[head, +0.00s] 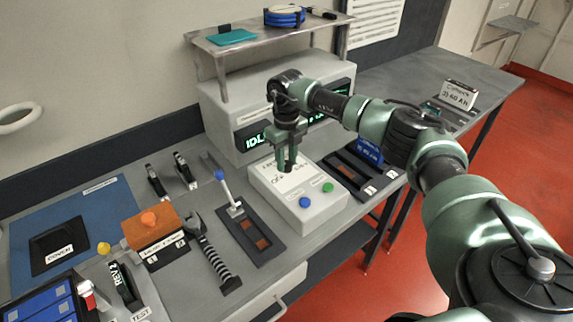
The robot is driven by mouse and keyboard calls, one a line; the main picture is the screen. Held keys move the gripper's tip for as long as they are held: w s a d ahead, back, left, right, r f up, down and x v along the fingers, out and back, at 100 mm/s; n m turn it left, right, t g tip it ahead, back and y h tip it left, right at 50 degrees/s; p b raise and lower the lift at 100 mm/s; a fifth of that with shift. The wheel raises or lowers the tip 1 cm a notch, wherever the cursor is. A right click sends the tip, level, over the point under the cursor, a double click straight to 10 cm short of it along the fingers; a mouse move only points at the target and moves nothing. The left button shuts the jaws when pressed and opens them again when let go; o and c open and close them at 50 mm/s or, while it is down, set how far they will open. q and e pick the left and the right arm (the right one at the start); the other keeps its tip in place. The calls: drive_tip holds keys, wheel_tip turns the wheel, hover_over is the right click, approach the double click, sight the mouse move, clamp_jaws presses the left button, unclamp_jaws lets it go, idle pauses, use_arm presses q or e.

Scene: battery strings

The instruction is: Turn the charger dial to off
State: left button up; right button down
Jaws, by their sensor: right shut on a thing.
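The charger is a pale box with a green-lit display (252,138) that reads "IDL" at its left part. A low white control box (318,207) stands in front of it, with a blue button (305,202) and a green button (328,187). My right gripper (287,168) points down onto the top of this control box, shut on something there. The dial itself is hidden by the fingers. Printed labels show around the fingers, too small to read surely. My left gripper is not in view.
A lever with a blue knob (219,175) stands left of the control box. A wrench-like tool (212,255) and an orange box (152,228) lie further left. A shelf (265,39) overhangs the charger. Black trays lie right of the control box.

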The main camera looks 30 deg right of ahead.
sight(287, 164)
drive_tip(key=n+b, duration=0.2)
drive_tip(key=n, duration=0.2)
drive_tip(key=shift+n, duration=0.3)
drive_tip(key=shift+n+b, duration=0.55)
drive_tip(key=shift+n, duration=1.35)
drive_tip(key=shift+r, duration=0.1)
drive_tip(key=c, duration=1.1)
unclamp_jaws()
wheel_tip(287, 164, up, 8)
drive_tip(key=shift+f+b, duration=0.1)
drive_tip(key=shift+b, duration=0.85)
drive_tip(key=shift+f, duration=0.1)
